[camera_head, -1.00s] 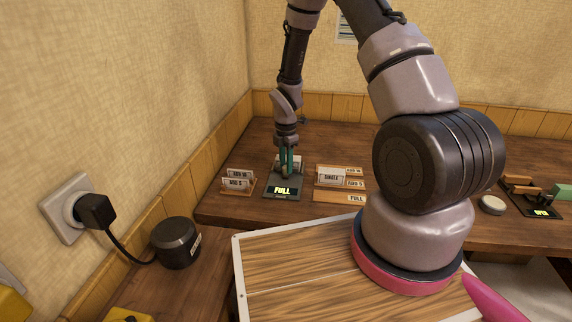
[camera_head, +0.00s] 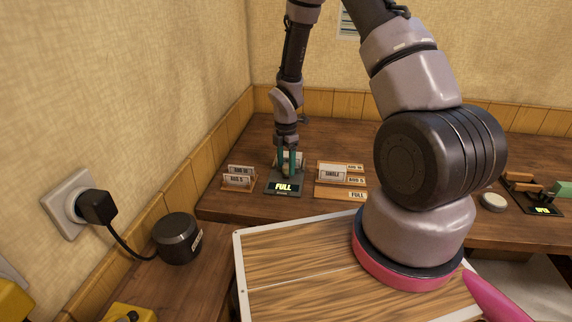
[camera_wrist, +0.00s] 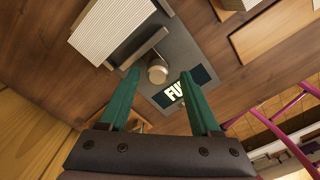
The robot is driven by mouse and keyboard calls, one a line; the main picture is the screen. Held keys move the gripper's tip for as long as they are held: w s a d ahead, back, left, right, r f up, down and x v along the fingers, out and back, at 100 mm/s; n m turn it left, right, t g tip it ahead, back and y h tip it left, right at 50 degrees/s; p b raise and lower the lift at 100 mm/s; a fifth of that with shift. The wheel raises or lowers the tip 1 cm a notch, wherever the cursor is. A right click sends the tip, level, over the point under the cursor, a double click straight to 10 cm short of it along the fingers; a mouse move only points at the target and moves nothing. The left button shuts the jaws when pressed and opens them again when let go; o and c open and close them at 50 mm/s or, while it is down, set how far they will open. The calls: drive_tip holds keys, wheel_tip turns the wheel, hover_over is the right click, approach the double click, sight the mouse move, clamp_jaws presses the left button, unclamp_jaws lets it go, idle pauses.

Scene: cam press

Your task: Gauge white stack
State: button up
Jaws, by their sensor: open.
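A dark gauge (camera_head: 285,188) with a lit display reading FULL stands on the back table; its grey plate also shows in the wrist view (camera_wrist: 213,42). A white ridged stack (camera_wrist: 112,28) lies on the gauge, against a grey bar. A round pale knob (camera_wrist: 157,73) stands just in front of the bar. My gripper (camera_head: 288,170) is over the gauge, fingers pointing down. In the wrist view its green fingers (camera_wrist: 158,78) are apart, one on each side of the knob, with no visible contact. In the head view the fingers partly hide the stack.
Card holders marked AUG 5 (camera_head: 237,182) stand left of the gauge. Wooden holders with SINGLE, AUG and FULL labels (camera_head: 340,194) stand close on its right. A round white disc (camera_head: 493,202) and another device with a lit display (camera_head: 543,210) are further right.

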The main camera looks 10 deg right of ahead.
wheel_tip(320, 180, up, 11)
idle(0.4)
drive_tip(key=shift+f, duration=0.1)
drive_tip(key=s+d+r+m+t, duration=0.25)
drive_tip(key=r+m, duration=0.35)
drive_tip(key=r, duration=0.4)
drive_tip(key=s+d+r+m+t, duration=0.15)
drive_tip(key=s+r+m, duration=0.35)
drive_tip(key=r, duration=0.6)
drive_tip(key=s+d+r+m+t+y, duration=0.1)
drive_tip(key=s+r+m+t+y, duration=0.1)
drive_tip(key=s+r+m, duration=1)
drive_tip(key=s+m+t, duration=0.1)
drive_tip(key=s+m, duration=0.1)
drive_tip(key=m, duration=0.1)
drive_tip(key=shift+s+d+r+m, duration=0.2)
drive_tip(key=shift+d+r+m, duration=0.1)
drive_tip(key=shift+d, duration=0.1)
